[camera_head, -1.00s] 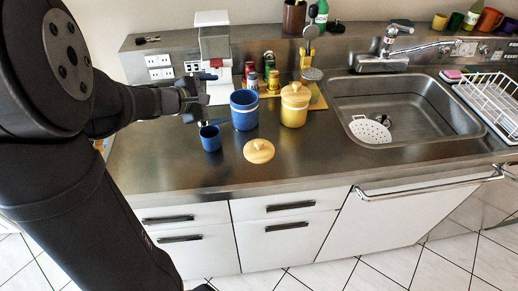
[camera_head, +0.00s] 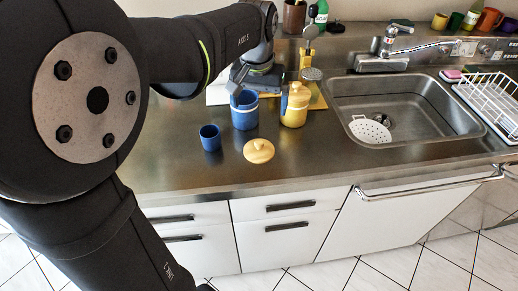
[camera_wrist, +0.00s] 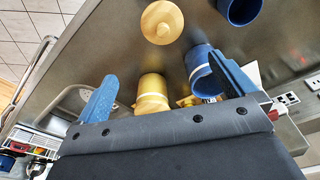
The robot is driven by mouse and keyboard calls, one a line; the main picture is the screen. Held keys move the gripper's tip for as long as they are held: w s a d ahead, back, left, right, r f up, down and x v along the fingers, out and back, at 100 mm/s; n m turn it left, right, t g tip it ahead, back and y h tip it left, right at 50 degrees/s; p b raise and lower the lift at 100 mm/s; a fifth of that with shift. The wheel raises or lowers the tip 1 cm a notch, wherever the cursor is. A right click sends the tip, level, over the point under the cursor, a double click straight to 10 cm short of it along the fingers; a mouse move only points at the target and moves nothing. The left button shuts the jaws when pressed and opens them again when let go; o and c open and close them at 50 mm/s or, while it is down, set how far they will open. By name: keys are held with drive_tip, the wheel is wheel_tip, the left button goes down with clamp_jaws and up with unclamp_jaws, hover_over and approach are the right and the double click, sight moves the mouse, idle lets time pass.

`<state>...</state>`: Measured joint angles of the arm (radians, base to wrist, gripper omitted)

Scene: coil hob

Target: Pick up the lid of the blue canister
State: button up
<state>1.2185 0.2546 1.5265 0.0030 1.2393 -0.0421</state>
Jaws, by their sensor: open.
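The blue canister (camera_head: 245,118) stands upright on the steel counter with no lid on it; it also shows in the wrist view (camera_wrist: 198,62). A round wood-coloured lid with a knob (camera_head: 258,152) lies flat on the counter in front of it, knob up. The lid is clear in the wrist view (camera_wrist: 162,22), near the top edge. My gripper (camera_head: 260,92) is open and empty, its blue fingers spread wide (camera_wrist: 162,68). In the head view it hangs over the canisters, behind the lid, and partly covers the blue canister's top.
A yellow canister (camera_head: 294,110) with its own lid stands right of the blue one. A small blue cup (camera_head: 210,137) stands left of the lid. The sink (camera_head: 440,105) and a dish rack (camera_head: 492,98) are at the right. The counter right of the lid is clear.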

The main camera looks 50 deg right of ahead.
approach(259, 142)
drive_tip(key=f, duration=0.5)
drive_tip(key=shift+d, duration=0.4)
drive_tip(key=shift+w+d+f, duration=0.15)
drive_tip(key=shift+f, duration=1.25)
drive_tip(key=shift+w+d+f, duration=0.1)
drive_tip(key=shift+w+f, duration=0.05)
drive_tip(key=shift+f, duration=1.2)
drive_tip(key=c, duration=0.9)
drive_tip(key=shift+o, duration=0.2)
drive_tip(key=shift+r, duration=0.15)
